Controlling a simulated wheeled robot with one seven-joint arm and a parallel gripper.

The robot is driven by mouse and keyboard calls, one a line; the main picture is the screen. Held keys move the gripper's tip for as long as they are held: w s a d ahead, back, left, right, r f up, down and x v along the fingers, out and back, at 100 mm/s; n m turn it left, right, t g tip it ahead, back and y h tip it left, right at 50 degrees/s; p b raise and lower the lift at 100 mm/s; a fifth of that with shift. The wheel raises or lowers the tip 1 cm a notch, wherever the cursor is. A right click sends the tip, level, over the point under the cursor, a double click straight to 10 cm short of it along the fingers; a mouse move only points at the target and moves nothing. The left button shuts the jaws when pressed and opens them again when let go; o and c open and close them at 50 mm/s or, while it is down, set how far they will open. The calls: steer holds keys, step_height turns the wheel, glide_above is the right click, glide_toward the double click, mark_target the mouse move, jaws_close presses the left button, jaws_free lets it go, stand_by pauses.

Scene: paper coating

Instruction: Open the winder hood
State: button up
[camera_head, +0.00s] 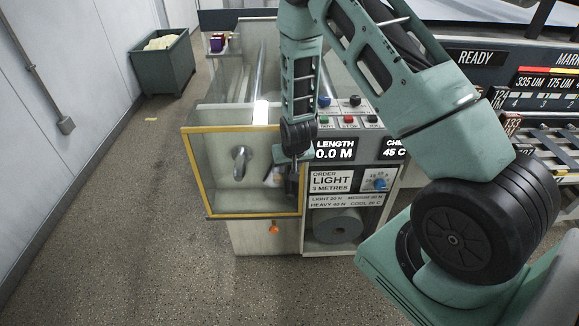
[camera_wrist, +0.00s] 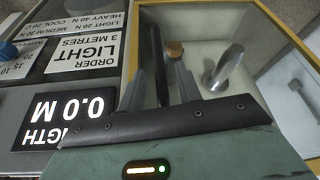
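The winder hood (camera_head: 222,171) is a clear panel in a yellow frame. It stands across the front left of the machine and looks shut. A metal roller end (camera_head: 240,160) shows through it, also in the wrist view (camera_wrist: 222,70). My gripper (camera_head: 291,178) is at the hood's right side, pointing down. In the wrist view its two grey fingers (camera_wrist: 160,82) are apart, one on each side of a dark upright bar (camera_wrist: 160,48), apparently the hood's handle. Narrow gaps show between bar and fingers. Whether they touch it lower down is hidden.
Right of the hood is a control panel with a LENGTH 0.0 M display (camera_head: 335,149), an order card reading LIGHT (camera_head: 330,181) and a blue knob (camera_head: 380,184). A grey bin (camera_head: 163,65) stands back left. Floor in front is clear.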

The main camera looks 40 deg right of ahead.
steer(key=shift+x, duration=1.1)
